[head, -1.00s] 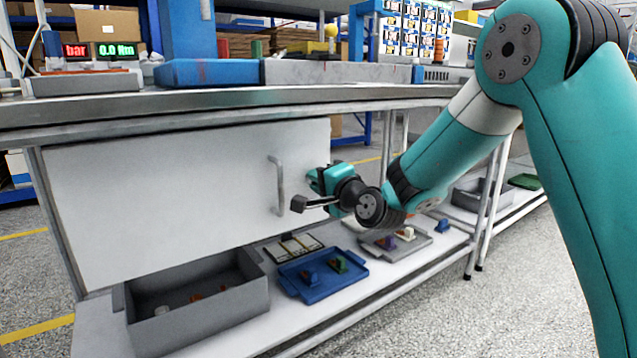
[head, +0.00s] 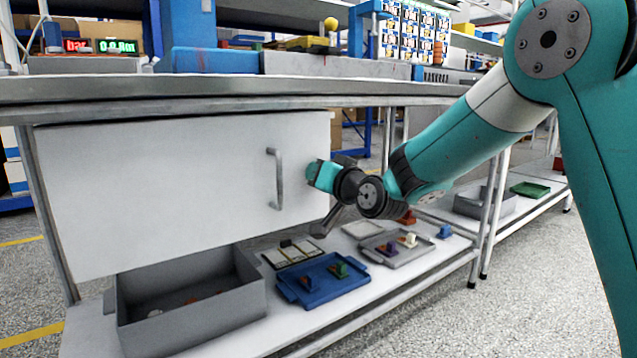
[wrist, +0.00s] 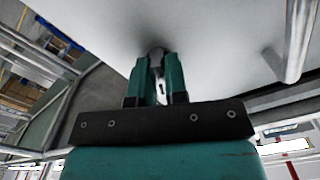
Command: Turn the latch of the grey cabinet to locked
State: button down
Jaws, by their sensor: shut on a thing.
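The grey cabinet (head: 170,190) hangs under the workbench in the head view. Its pale front has a vertical bar handle (head: 276,180) near the right side. A keyhole-like mark shows between the fingers. The fingers cover most of the latch, so I cannot tell its setting.
The cabinet handle also shows in the wrist view (wrist: 298,45), to the right of my gripper. On the shelf below are a grey bin (head: 190,310), a blue tray (head: 322,288) and a grey tray (head: 395,250) with small parts. The workbench edge (head: 250,88) runs above.

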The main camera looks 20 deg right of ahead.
jog(key=n+b, duration=0.2)
jog(key=n, duration=0.2)
jog(key=shift+n, duration=0.4)
jog(key=shift+b, duration=0.3)
jog(key=c, duration=1.1)
grip_release()
jog(key=shift+c, duration=0.2)
jog(key=v, duration=1.7)
jog(key=shift+s+p, duration=0.2)
jog(key=shift+p, duration=0.15)
